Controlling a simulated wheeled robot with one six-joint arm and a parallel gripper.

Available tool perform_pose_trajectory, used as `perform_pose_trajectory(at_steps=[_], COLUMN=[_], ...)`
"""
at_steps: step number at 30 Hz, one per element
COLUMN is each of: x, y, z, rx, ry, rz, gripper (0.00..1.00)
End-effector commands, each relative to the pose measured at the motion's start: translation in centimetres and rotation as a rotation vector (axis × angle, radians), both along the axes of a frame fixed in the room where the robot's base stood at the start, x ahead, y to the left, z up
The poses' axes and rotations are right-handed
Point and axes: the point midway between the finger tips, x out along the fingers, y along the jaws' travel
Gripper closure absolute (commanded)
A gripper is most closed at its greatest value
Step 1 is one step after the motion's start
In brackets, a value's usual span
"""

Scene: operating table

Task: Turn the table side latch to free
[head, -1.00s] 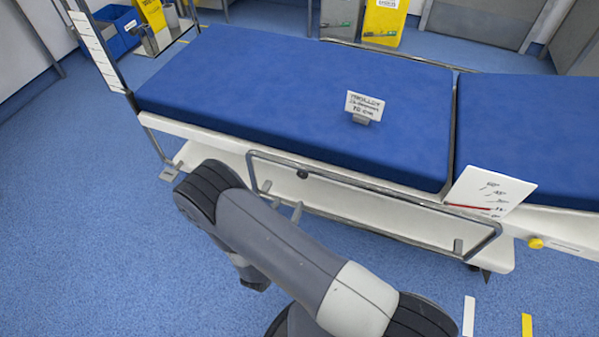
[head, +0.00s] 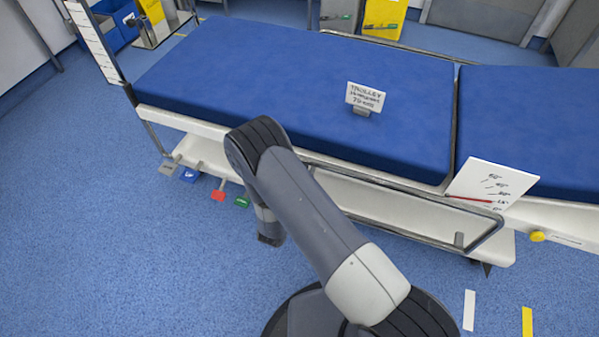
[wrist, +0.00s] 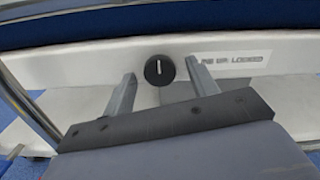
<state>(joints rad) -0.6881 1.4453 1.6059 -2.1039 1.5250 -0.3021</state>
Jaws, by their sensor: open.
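The side latch is a round black knob (wrist: 159,70) on the table's white side panel (wrist: 90,66). It shows in the wrist view, with a white mark standing about upright. My gripper (wrist: 164,76) is open, one finger on each side of the knob in the picture. The fingers appear apart from the knob; how far the tips are from the panel I cannot tell. In the head view my arm hides the knob and the gripper.
A metal side rail (head: 400,191) runs along the table below the blue mattress (head: 290,85). Blue (head: 189,175), red (head: 218,195) and green (head: 241,202) pedals sit low at the left. A white card (head: 490,185) stands at the right. The floor at left is clear.

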Motion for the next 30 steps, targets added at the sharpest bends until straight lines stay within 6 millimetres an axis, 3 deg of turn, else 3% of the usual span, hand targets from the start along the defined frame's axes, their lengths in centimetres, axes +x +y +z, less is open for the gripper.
perform_pose_trajectory(at_steps=[2, 18, 30], x=[-0.02, -0.05, -0.05], y=[0.01, 0.01, 0.01], z=[0.01, 0.00, -0.08], rx=[0.000, 0.000, -0.078], ry=[0.000, 0.000, 0.028], rz=[0.000, 0.000, -0.001], gripper=[0.45, 0.89, 0.89])
